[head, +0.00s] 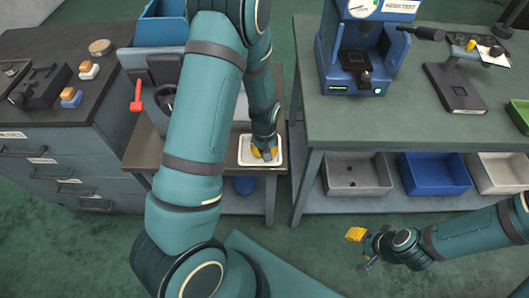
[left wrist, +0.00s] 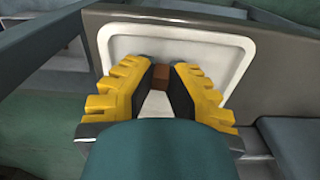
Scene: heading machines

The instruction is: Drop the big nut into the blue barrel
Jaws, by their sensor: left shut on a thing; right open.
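My left gripper (head: 264,154) points down over the white tray (head: 246,143) on the small middle table. In the left wrist view its yellow fingers (left wrist: 160,78) are closed around a small brown piece (left wrist: 161,74), which looks like the big nut. Most of it is hidden by the fingers, and its shape cannot be told. The tray also shows in the left wrist view (left wrist: 215,48), behind the fingertips. A blue rounded container (head: 244,186), seemingly the blue barrel, shows partly below the table's front edge. My right gripper (head: 360,251) is open and empty over the floor at lower right.
A blue machine (head: 358,50) stands on the right bench (head: 420,122). Grey (head: 355,190), blue (head: 434,190) and white bins sit on the shelf below. A red-handled lever (head: 136,98) is left of the tray. Drawers (head: 60,172) stand at left. Green floor is open in front.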

